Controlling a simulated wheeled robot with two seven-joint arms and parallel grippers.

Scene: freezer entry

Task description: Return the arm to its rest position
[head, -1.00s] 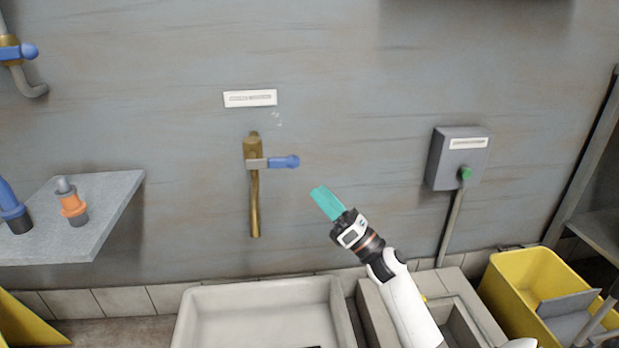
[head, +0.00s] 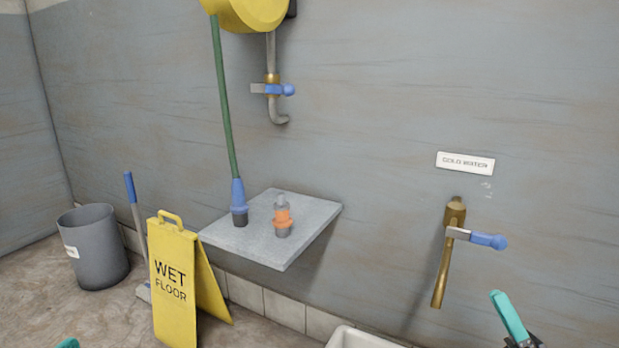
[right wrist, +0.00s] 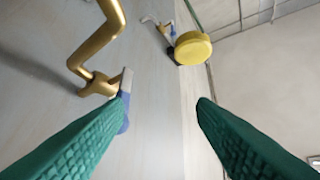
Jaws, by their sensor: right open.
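My right gripper (head: 503,300) is at the lower right of the head view, below the blue lever of the cold-water tap. Its teal fingers stand apart and empty in the right wrist view (right wrist: 162,112). The brass tap (head: 441,275) is on the wall, its blue-ended lever (head: 487,240) pointing right. In the right wrist view the brass tap (right wrist: 98,40) is at upper left, its blue lever end partly behind the left finger. Contact cannot be told. A teal tip, apparently my left gripper (head: 68,343), barely shows at the bottom left of the head view.
A pale basin (head: 362,338) is below the tap. A grey shelf (head: 255,247) holds an orange-grey fitting (head: 282,217) and a blue hose end (head: 239,200). A yellow wet-floor sign (head: 172,285) and a grey bin (head: 93,245) stand at left. A yellow reel (head: 250,12) hangs above.

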